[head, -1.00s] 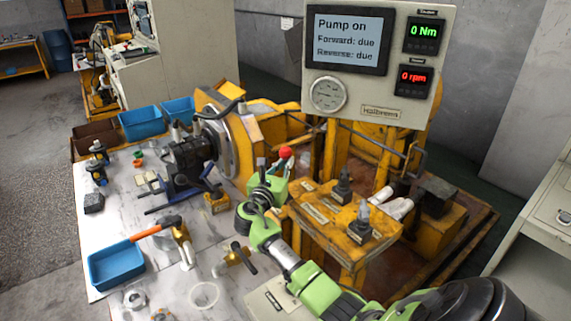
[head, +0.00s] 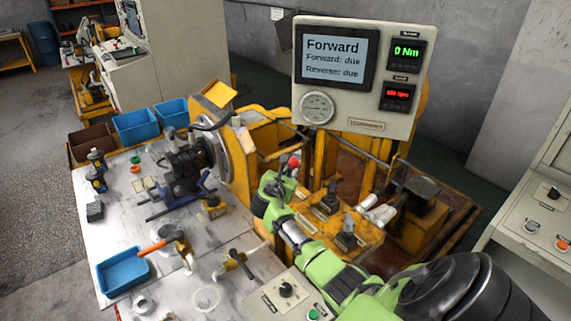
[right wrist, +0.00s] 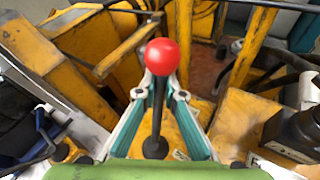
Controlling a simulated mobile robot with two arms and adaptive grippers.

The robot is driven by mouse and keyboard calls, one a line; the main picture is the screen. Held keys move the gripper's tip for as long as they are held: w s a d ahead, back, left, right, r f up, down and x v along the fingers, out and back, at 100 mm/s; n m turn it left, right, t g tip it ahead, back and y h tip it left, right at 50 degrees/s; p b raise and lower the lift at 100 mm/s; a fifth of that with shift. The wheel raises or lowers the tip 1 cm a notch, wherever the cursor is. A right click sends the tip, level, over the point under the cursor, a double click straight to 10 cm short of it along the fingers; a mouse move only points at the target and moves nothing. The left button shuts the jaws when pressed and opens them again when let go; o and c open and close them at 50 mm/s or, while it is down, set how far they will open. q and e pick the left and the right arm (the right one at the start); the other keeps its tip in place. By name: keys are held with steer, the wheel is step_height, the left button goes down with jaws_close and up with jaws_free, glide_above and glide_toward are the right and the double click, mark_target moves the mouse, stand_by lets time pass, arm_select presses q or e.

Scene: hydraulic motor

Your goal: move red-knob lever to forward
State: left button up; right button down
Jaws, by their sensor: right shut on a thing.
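The red-knob lever (head: 293,162) stands at the left end of the yellow valve stand; its ball knob shows just above my right gripper (head: 284,175). In the right wrist view the red knob (right wrist: 161,57) sits above the fingertips, on a dark rod running down to a yellow plate. My right gripper (right wrist: 160,92) is shut on this lever, one finger on each side of the rod below the knob. The display (head: 335,58) reads "Forward", with "Forward: due" and "Reverse: due" below. My left gripper is not in view.
Two dark-handled levers (head: 330,198) stand to the right on the yellow stand (head: 300,212). The hydraulic motor (head: 185,165) is at the left on the white table. A control box (head: 285,291) with a knob and green button lies below my right arm.

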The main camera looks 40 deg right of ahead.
steer(key=shift+s+d+f+y+p, duration=0.1)
steer(key=shift+d+f+y+p, duration=0.05)
steer(key=shift+d+y+p, duration=0.2)
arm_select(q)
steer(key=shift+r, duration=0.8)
arm_select(e)
steer(key=c, duration=2.1)
jaws_free()
steer(key=shift+d+f, duration=0.1)
steer(key=shift+c, duration=0.2)
steer(key=v, duration=1.2)
